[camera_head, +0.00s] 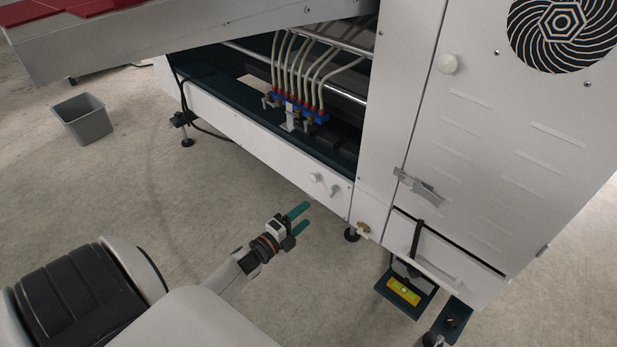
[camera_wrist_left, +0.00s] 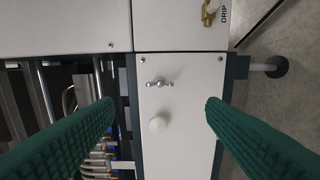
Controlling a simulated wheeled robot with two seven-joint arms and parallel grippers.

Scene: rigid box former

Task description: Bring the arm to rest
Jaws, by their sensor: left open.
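My left gripper (camera_head: 303,218) has green fingers, is open and holds nothing. It is over the floor in front of the machine's low white panel (camera_head: 262,142). The left wrist view shows its two ridged green fingers (camera_wrist_left: 158,106) wide apart. Between them, farther off, is the white panel (camera_wrist_left: 175,115) with a round white knob (camera_wrist_left: 157,125) and a small metal handle (camera_wrist_left: 159,84). No finger visibly touches the panel. My right gripper is in neither view.
The large white machine (camera_head: 480,130) fills the back and right. A brass valve (camera_head: 364,228) sticks out low, also seen near a "DRIP" label (camera_wrist_left: 224,14). A yellow block (camera_head: 404,291) sits on a low bracket. A grey bin (camera_head: 82,122) stands left. Floor between is clear.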

